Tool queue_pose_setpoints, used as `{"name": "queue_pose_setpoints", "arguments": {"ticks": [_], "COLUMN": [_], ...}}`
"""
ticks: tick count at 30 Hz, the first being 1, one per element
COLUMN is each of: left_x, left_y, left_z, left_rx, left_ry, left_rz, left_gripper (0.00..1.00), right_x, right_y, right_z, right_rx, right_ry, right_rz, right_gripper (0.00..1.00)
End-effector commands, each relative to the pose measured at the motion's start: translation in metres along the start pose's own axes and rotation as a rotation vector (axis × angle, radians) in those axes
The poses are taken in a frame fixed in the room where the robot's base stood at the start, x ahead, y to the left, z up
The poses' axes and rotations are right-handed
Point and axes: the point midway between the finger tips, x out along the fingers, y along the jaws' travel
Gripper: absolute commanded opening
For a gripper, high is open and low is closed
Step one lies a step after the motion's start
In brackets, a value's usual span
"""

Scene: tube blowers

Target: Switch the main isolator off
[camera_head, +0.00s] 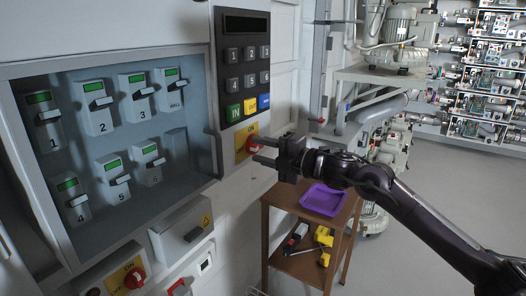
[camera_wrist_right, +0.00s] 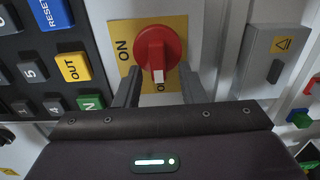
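A red rotary switch (camera_head: 252,146) sits on a yellow plate (camera_head: 241,139) below the keypad; the wrist view also shows the red knob (camera_wrist_right: 158,50). ON is printed on the plate. The knob's white mark points down in the wrist view, towards lettering starting with O that my gripper partly hides. My right gripper (camera_head: 259,151) is open in front of the switch, with fingers apart on either side of the knob; whether they touch it I cannot tell. My left gripper is not in view. A second red knob (camera_head: 134,278) is on a yellow plate lower left.
The keypad (camera_head: 247,68) is just above the switch. A grey box with a warning label (camera_head: 182,232) is below left. A glazed cabinet (camera_head: 112,140) holds several numbered switches. A wooden stand with a purple tray (camera_head: 323,200) is under my right arm. Floor is free at right.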

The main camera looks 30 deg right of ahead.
Motion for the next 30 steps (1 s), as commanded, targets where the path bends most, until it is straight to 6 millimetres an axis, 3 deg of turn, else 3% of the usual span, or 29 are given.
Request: {"name": "queue_pose_setpoints", "arguments": {"ticks": [7, 17, 30], "left_x": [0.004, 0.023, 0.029], "left_y": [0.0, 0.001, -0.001], "left_z": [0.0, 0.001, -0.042], "left_rx": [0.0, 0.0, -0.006], "left_ry": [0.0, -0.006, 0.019], "left_rz": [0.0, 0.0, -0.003], "left_gripper": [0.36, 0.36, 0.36], "right_x": [-0.006, -0.04, -0.07], "right_y": [-0.001, -0.006, -0.003], "right_z": [0.002, 0.002, 0.0], "right_rx": [0.0, 0.001, 0.003], "right_ry": [-0.004, -0.006, 0.002], "right_rz": [0.001, -0.003, 0.0], "right_gripper": [0.36, 0.36, 0.36]}}
